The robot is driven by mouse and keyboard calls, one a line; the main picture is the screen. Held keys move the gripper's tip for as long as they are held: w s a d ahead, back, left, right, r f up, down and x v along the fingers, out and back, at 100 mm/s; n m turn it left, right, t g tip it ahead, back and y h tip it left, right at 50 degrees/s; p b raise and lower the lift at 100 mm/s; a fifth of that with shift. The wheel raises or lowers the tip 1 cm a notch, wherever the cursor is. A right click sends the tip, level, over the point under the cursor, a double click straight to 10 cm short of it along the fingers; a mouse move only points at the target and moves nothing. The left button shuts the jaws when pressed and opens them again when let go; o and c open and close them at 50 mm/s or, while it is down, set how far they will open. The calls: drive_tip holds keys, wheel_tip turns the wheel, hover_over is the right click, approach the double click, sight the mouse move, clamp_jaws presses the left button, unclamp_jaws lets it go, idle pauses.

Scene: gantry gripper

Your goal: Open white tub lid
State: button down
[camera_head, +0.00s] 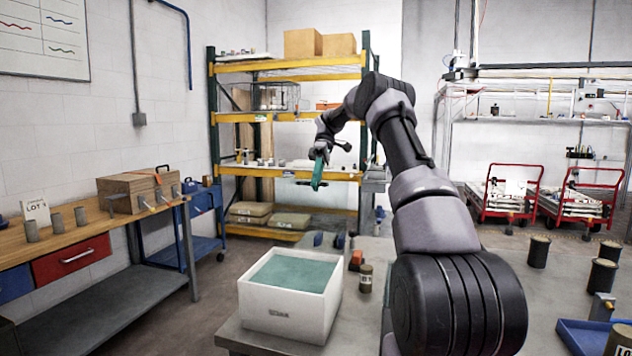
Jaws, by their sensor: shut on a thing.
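A white tub (290,317) stands on the grey table at its left front corner, with dark lettering on its front. A flat teal surface (293,272) lies a little below its rim; I cannot tell whether this is a lid or the contents. My gripper (319,168) is raised above and behind the tub in the picture, clear of it. It is shut on a narrow teal piece (318,175) that hangs down from it, seen nearly edge-on. The fingertips are small and partly hidden.
The grey table (545,290) also bears a small dark jar (366,279), several dark cans (538,251) and a blue tray (590,337) at right. A wooden bench (90,228) stands at left, a yellow-beamed shelf (290,67) behind. My arm hides the table's middle.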

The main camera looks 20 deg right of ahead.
drive_tip(key=shift+w+d+f, duration=0.1)
drive_tip(key=shift+d+f, duration=0.05)
drive_tip(key=shift+d, duration=0.25)
drive_tip(key=c, duration=1.1)
unclamp_jaws()
drive_tip(key=shift+o, duration=1.3)
drive_tip(key=shift+w+f, duration=0.15)
drive_tip(key=shift+w, duration=0.1)
drive_tip(key=shift+s+a, duration=0.15)
